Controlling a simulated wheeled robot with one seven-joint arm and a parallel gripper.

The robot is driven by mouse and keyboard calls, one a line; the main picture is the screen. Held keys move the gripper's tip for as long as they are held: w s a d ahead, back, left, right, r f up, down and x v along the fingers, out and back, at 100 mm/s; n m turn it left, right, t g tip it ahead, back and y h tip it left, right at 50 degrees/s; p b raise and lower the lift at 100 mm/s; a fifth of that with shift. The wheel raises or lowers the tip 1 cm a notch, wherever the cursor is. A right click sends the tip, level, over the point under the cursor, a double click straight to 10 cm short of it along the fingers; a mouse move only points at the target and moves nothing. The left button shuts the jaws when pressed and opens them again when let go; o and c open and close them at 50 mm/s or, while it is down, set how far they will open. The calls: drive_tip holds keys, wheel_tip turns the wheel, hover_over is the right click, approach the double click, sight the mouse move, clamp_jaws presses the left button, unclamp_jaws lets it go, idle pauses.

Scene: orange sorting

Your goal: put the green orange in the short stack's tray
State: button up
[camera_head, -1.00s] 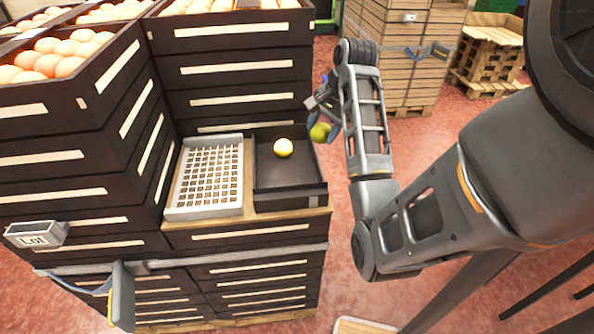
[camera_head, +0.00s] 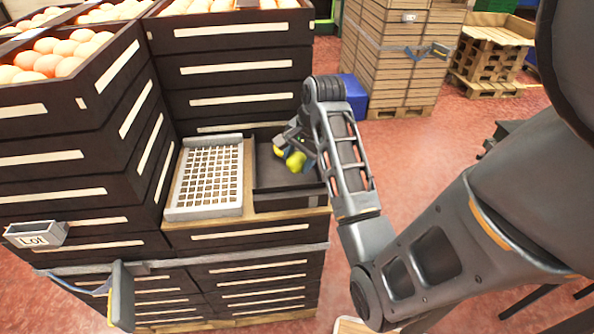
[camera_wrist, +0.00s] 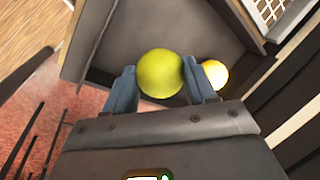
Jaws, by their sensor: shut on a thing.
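The green orange (camera_wrist: 160,73) is held between the two blue fingers of my gripper (camera_wrist: 159,70) in the wrist view. In the head view, my gripper (camera_head: 294,153) and the green orange (camera_head: 297,162) are over the dark tray (camera_head: 268,179) on the short stack. A yellow orange (camera_wrist: 215,75) lies in that tray, just right of the right finger in the wrist view. I cannot tell how far the green orange is above the tray floor.
A white grid tray (camera_head: 205,178) stands left of the dark tray on the same stack. Taller stacks of dark crates (camera_head: 238,72) rise behind and to the left, with oranges on top. A blue box (camera_head: 352,92) and a wooden crate stack (camera_head: 400,50) stand behind right.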

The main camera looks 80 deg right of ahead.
sight(297, 171)
drive_tip(key=shift+w+a+f, duration=0.1)
drive_tip(key=shift+a+f, duration=0.05)
drive_tip(key=shift+f, duration=1.95)
drive_tip(key=o, duration=1.2)
drive_tip(key=shift+f, duration=0.15)
drive_tip(key=shift+c, duration=0.2)
